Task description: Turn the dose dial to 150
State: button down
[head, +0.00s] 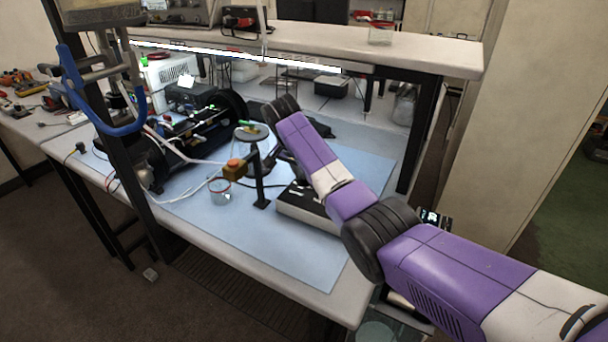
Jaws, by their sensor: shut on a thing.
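My purple and white arm reaches in from the lower right over the blue mat (330,255). My gripper (272,163) is a small dark shape below the bent wrist. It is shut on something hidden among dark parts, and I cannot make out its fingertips. Just left of it, a black stand (261,190) stands on the mat, beside a yellow-orange block with a reddish top (234,170). A round grey disc (252,132) with a small green part is above them. I cannot tell which part is the dose dial, and no numbers are readable.
A clear cup with a red rim (219,193) stands left of the stand. A pale box with a black top (306,208) sits under my forearm. A dark machine with cables (190,125) fills the left back. A shelf (400,50) overhangs the bench. The mat's front is clear.

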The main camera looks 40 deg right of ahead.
jog(key=c, duration=1.2)
grip_release()
jog(key=shift+o, duration=0.2)
jog(key=w+b+v, duration=0.1)
jog(key=v, duration=0.6)
jog(key=shift+s+r, duration=0.45)
jog(key=shift+s, duration=0.1)
jog(key=shift+s+f, duration=0.1)
